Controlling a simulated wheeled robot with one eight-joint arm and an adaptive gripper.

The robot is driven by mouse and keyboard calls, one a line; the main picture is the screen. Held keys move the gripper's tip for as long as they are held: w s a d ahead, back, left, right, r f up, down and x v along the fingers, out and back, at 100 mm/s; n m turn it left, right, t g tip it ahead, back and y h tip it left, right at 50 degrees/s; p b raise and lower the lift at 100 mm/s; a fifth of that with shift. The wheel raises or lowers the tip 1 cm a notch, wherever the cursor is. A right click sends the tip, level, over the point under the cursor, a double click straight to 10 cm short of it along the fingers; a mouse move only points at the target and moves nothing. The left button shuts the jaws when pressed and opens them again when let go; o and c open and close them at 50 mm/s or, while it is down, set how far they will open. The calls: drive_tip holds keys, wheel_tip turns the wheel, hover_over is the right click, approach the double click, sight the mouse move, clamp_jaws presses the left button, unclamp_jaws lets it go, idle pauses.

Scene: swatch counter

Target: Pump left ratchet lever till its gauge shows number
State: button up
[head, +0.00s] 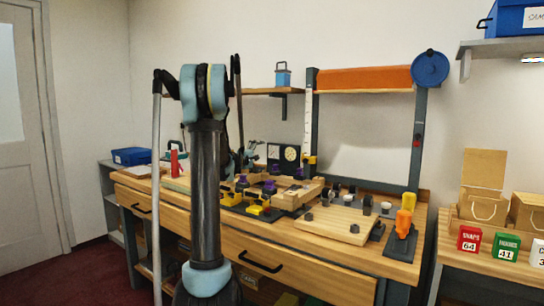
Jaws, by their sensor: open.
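My arm rises in the middle left of the head view and hides part of the workbench (290,250). My gripper is not visible; the arm covers the area where it may be. A dark panel with a pale round gauge face (290,153) stands at the back of the bench. The gauge's reading is too small to make out. I cannot tell the left ratchet lever apart from the dark parts beside and behind my arm.
Yellow-handled clamps (257,208) and purple knobs stand on the bench. A wooden board (333,222) and an orange tool (404,222) lie to the right. A side table holds red (469,239) and green (506,247) boxes. Carpet is open at lower left.

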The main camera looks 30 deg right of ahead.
drive_tip(key=v, duration=0.8)
drive_tip(key=shift+a, duration=0.3)
drive_tip(key=shift+s, duration=0.2)
